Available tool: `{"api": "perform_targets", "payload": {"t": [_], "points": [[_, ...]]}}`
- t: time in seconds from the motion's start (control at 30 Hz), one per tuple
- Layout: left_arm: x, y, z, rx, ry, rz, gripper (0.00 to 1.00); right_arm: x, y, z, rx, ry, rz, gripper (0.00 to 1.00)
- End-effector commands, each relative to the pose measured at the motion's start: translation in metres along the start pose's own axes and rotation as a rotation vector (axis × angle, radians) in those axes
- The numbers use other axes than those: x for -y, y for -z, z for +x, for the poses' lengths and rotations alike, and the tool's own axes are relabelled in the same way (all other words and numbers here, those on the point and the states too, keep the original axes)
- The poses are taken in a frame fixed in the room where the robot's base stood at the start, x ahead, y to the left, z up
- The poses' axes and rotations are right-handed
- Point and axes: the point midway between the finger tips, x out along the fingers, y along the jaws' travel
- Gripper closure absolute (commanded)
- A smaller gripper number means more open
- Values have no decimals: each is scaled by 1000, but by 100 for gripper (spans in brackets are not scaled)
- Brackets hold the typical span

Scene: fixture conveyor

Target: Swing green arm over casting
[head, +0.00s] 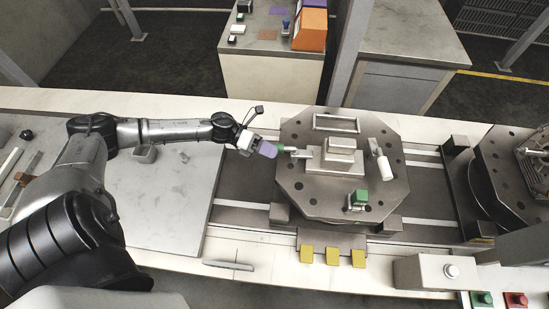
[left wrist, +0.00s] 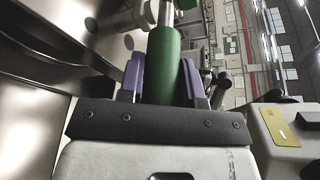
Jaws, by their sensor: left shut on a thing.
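The grey stepped casting (head: 340,150) sits in the middle of the octagonal fixture plate (head: 300,196). A green handle (head: 281,149) with a metal arm (head: 297,153) is at the plate's left side, the metal end pointing toward the casting's left edge. I cannot tell whether it overlaps the casting. My left gripper (head: 268,149), with purple fingers, is shut on the green handle. In the left wrist view the green handle (left wrist: 163,70) stands between both purple fingers. A second green clamp (head: 359,197) is at the plate's front. My right gripper is not in view.
A white cylinder (head: 385,168) stands right of the casting, and a frame-like bracket (head: 336,123) lies behind it. Yellow blocks (head: 332,256) line the front edge. Another fixture (head: 515,165) is at the right. A grey control box (head: 435,271) stands front right.

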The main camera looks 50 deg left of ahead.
Motion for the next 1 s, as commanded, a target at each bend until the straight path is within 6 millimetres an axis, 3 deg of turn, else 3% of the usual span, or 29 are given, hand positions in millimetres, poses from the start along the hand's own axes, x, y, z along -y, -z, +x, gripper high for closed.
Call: {"api": "perform_targets", "payload": {"t": [0.2, 0.77, 0.8, 1.0], "points": [[-6, -3, -2, -51, 29, 15, 100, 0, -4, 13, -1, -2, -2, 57], [-5, -3, -3, -73, 42, 19, 100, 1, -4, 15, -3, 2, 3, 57], [-5, -3, -3, -73, 42, 19, 65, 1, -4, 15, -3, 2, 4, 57], [-5, -4, -2, -72, 43, 19, 46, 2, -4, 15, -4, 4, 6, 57]]}}
